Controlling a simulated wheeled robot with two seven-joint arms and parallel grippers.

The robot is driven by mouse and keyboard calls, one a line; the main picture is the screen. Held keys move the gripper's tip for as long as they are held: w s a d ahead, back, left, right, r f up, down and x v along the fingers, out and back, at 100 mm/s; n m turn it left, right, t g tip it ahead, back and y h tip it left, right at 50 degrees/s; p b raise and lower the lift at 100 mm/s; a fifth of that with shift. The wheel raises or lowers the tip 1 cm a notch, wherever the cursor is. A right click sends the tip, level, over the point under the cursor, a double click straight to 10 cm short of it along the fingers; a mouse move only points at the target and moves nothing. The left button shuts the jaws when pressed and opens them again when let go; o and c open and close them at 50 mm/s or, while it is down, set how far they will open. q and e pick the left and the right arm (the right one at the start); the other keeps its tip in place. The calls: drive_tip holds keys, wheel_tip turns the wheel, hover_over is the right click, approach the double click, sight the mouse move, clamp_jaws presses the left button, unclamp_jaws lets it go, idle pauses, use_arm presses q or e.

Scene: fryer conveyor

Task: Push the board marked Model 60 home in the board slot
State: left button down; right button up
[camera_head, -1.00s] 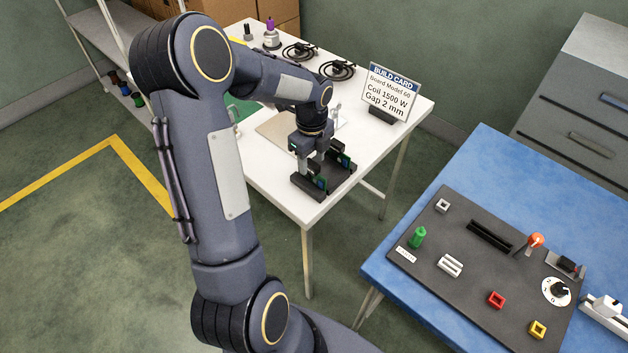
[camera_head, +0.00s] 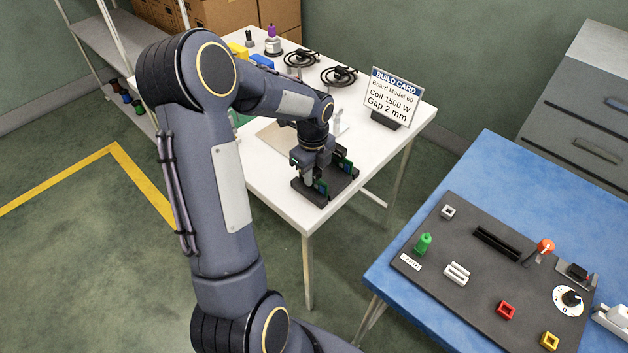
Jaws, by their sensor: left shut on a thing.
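My left gripper (camera_head: 309,178) is over the black board rack (camera_head: 312,197) on the white table, pointing down. It is shut on a board, which the fingers and wrist mostly hide. Green boards (camera_head: 321,187) stand in the rack close beside the gripper; their markings are too small to read. The board slot (camera_head: 497,243) is a long dark slot in the black panel on the blue table at the right, and it looks empty. My right gripper is not in view.
The build card (camera_head: 392,97) stands at the white table's right edge and reads Board Model 60. The black panel (camera_head: 440,262) carries a green button (camera_head: 423,243), an orange-tipped lever (camera_head: 545,246), a dial (camera_head: 569,299) and coloured sockets. A floor gap separates the tables.

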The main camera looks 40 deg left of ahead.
use_arm(q)
drive_tip(key=shift+r+p, duration=2.05)
drive_tip(key=shift+r, duration=0.5)
